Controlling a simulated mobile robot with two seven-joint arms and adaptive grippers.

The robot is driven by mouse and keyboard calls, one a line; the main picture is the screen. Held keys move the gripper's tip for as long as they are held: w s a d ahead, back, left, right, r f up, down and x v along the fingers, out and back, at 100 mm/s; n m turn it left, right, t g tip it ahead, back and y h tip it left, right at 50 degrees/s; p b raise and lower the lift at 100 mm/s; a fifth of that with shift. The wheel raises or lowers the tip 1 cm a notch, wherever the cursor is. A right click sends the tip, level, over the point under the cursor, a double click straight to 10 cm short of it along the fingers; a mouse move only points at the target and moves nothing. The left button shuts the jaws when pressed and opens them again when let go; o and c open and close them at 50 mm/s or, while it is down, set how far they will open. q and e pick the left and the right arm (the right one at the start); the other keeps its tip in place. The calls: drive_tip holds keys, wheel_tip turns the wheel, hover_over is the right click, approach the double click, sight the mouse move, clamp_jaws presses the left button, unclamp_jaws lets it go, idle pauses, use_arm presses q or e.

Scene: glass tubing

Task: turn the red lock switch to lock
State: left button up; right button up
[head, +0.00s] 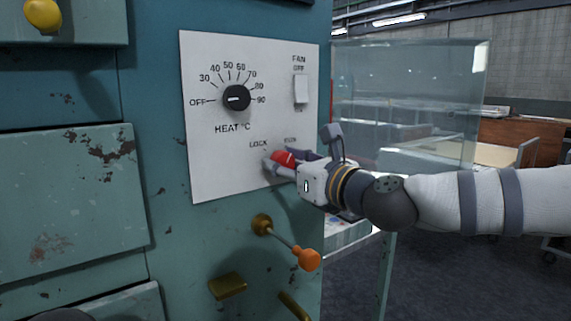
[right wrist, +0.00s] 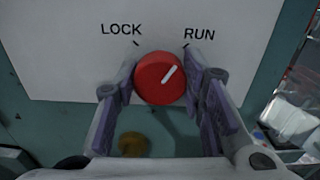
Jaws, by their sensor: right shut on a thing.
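The red lock switch (right wrist: 152,88) is a round red knob on the white panel (right wrist: 60,60). In the right wrist view its white pointer line slants up and to the right, towards the RUN mark; LOCK is printed at its upper left. My right gripper (right wrist: 160,82) is shut on the knob, with one finger on each side of it. In the head view the switch (head: 283,158) is partly hidden by my right gripper (head: 284,162), which reaches in from the right. My left gripper is not in view.
A black heat dial (head: 236,98) and a white fan switch (head: 301,89) sit higher on the panel. Below it, a lever with an orange knob (head: 307,260) sticks out, with a brass piece (head: 228,286) nearby. A glass-sided case (head: 405,100) stands at the right.

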drive_tip(key=n, duration=1.1)
drive_tip(key=shift+n, duration=0.4)
drive_tip(key=shift+n+p, duration=0.35)
drive_tip(key=shift+n, duration=1.35)
drive_tip(key=o, duration=1.1)
drive_tip(key=shift+o, duration=0.4)
drive_tip(key=shift+s, duration=0.1)
